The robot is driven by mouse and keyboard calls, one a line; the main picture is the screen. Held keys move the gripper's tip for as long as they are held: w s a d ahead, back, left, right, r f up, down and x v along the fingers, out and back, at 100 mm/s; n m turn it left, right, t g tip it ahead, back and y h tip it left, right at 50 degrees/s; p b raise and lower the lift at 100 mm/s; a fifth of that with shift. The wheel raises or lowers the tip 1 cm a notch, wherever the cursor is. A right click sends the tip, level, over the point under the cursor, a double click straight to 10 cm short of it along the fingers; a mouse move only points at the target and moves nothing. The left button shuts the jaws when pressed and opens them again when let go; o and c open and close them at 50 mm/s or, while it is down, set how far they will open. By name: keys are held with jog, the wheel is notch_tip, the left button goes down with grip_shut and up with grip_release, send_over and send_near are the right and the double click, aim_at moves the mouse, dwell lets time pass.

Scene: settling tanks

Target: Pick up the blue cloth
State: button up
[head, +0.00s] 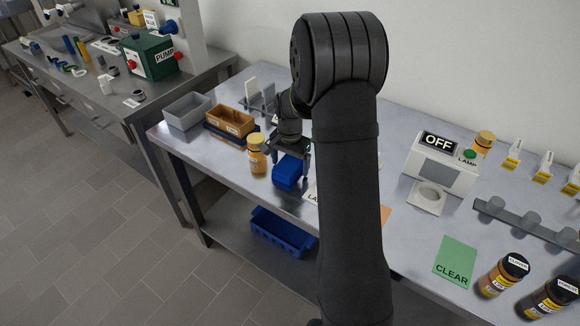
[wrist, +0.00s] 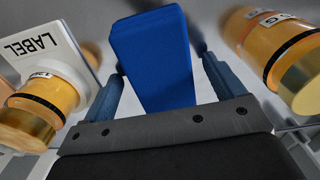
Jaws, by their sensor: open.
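The blue cloth (head: 288,172) is a folded, block-like blue piece on the metal table, left of my arm in the head view. In the wrist view the blue cloth (wrist: 152,55) lies between and beyond my fingers. My gripper (head: 290,147) is open just over the cloth, pointing down. In the wrist view my gripper (wrist: 160,75) has one finger on each side of the cloth, with a visible gap at the right finger. Whether the left finger touches it I cannot tell.
An amber jar (head: 257,155) stands close left of the cloth. In the wrist view, amber jars flank both sides, one at right (wrist: 285,55), one at left (wrist: 45,100) by a LABEL card (wrist: 55,45). A brown tray (head: 230,121) and grey bin (head: 187,112) stand further left.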

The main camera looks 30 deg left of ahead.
aim_at(290, 163)
jog(key=c, duration=1.1)
jog(key=shift+o, duration=0.2)
notch_tip(290, 163, up, 10)
